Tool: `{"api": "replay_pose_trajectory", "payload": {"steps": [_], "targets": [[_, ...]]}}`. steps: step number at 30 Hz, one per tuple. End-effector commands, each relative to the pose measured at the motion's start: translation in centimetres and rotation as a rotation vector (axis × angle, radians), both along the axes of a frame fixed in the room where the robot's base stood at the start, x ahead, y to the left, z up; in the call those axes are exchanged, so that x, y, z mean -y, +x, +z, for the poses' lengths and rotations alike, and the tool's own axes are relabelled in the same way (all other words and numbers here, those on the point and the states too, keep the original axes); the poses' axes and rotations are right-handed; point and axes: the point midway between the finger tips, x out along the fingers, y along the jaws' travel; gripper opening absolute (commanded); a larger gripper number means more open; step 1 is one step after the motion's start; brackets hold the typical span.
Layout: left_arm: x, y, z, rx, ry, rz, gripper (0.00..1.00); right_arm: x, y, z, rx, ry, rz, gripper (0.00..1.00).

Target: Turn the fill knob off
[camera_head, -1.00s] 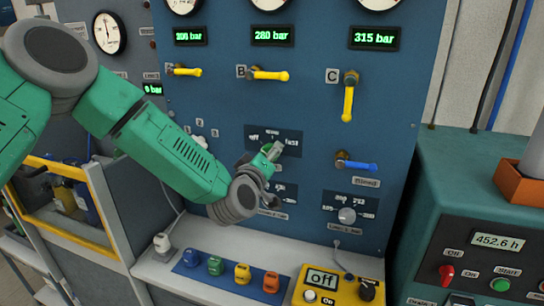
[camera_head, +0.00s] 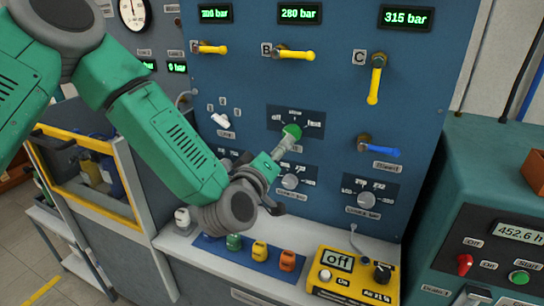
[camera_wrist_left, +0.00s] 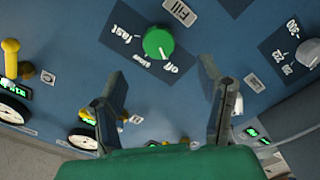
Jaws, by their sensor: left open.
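The green fill knob (camera_head: 291,131) sits on a dark label plate on the blue panel, with off, slow and fast marks around it. My left gripper (camera_head: 283,150) is just below and in front of the knob. In the wrist view its two fingers (camera_wrist_left: 165,85) are spread wide and empty, with the knob beyond their tips. My right gripper is not in view.
Yellow levers (camera_head: 296,55) and a blue lever (camera_head: 380,151) stick out from the panel. Grey knobs (camera_head: 290,181) sit below the fill knob. A ledge holds small coloured items (camera_head: 259,250) and a yellow box (camera_head: 350,277). A teal console (camera_head: 500,190) stands at the right.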

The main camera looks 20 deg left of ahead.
Motion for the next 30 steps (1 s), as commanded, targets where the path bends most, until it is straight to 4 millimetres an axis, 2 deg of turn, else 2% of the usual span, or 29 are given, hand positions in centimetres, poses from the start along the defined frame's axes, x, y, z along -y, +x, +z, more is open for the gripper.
{"api": "replay_pose_trajectory", "payload": {"steps": [3,7,23,26,29,30], "targets": [[-0.1,-1.8,0.0,0.001,-0.001,0.001,0.61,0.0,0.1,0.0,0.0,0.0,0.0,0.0],[-0.2,-2.8,0.0,0.001,-0.001,0.002,0.61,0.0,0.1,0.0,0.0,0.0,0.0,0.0],[-0.2,-3.1,-0.2,-0.003,0.002,0.0,0.61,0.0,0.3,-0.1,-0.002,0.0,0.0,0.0],[0.2,-3.6,-2.1,-0.046,0.03,-0.023,0.61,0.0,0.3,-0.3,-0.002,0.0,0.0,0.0],[0.9,-5.0,-6.6,-0.155,0.097,-0.076,0.61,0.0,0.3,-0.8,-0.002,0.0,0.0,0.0],[1.1,-6.0,-9.2,-0.217,0.135,-0.106,0.61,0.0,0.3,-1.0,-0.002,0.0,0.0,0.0]]}}
